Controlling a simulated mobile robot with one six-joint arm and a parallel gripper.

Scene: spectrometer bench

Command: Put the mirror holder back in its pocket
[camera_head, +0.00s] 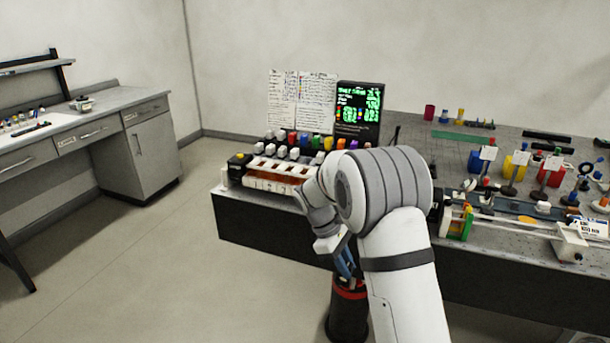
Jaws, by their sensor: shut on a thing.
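My gripper (346,266) hangs in front of the bench's front edge, below the level of the bench top, pointing down. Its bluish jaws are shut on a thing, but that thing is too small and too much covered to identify. I cannot make out the mirror holder for certain anywhere. A white numbered rack (262,185) with orange-brown pockets stands on the bench's left end, behind and left of my gripper. My arm hides the rack's right end, so I cannot tell which pocket is the holder's.
Rows of coloured and white capped items (295,140) stand behind the rack, before a dark screen (358,108) with green marks. Optics posts and labelled coloured blocks (515,168) crowd the bench's right side, with a rail device (520,217) along its front. Floor (180,260) at left is clear.

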